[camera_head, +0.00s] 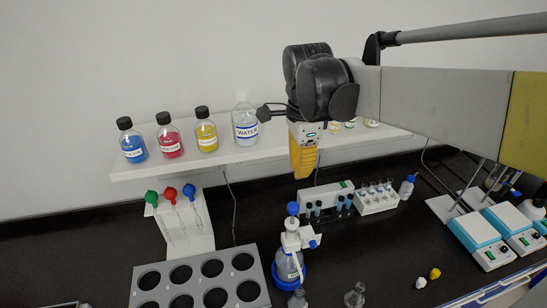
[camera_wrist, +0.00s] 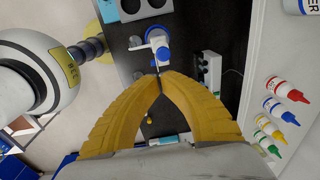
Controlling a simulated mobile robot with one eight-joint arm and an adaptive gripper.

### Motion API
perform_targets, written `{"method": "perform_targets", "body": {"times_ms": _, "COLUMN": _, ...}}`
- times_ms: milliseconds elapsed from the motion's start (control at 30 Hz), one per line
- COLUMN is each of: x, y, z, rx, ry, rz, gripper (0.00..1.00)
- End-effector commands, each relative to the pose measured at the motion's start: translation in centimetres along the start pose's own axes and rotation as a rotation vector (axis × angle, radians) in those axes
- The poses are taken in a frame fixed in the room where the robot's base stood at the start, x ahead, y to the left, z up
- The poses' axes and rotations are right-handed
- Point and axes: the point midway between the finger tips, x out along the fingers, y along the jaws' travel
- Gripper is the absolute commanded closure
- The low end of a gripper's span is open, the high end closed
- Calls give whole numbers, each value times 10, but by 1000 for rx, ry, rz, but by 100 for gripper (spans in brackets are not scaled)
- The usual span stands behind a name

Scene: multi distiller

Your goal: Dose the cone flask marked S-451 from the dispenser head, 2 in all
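The dispenser (camera_head: 291,240) is a white and blue head on a clear bottle with a blue base ring, standing on the dark bench. It also shows beyond my fingertips in the wrist view (camera_wrist: 158,42). Two small clear glass vessels stand near the bottom edge of the head view, one left (camera_head: 298,300) in front of the dispenser and one right (camera_head: 355,297). Both are partly cut off; no S-451 mark is readable. My gripper (camera_head: 303,175) has yellow fingers and hangs above and behind the dispenser. In the wrist view its fingertips (camera_wrist: 160,76) meet, with nothing visible held.
A white shelf (camera_head: 235,155) carries several bottles, including a water bottle (camera_head: 245,125). Below stand a pipette stand (camera_head: 186,240), a grey rack with round holes (camera_head: 205,260), a vial rack (camera_head: 378,200) and blue-white balances (camera_head: 480,238). Dark bench right of the dispenser is mostly clear.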

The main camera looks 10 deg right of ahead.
Motion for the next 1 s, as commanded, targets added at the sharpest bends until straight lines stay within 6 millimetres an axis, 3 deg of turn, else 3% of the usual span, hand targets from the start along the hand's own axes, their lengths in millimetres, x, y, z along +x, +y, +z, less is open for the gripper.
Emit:
{"method": "perform_targets", "body": {"times_ms": 600, "x": 116, "y": 0, "z": 0, "rx": -3, "ry": 0, "rz": 0, "gripper": 100}}
{"method": "perform_targets", "body": {"times_ms": 800, "x": 131, "y": 0, "z": 0, "rx": -3, "ry": 0, "rz": 0, "gripper": 100}}
{"method": "perform_targets", "body": {"times_ms": 1000, "x": 133, "y": 0, "z": 0, "rx": -4, "ry": 0, "rz": 0, "gripper": 100}}
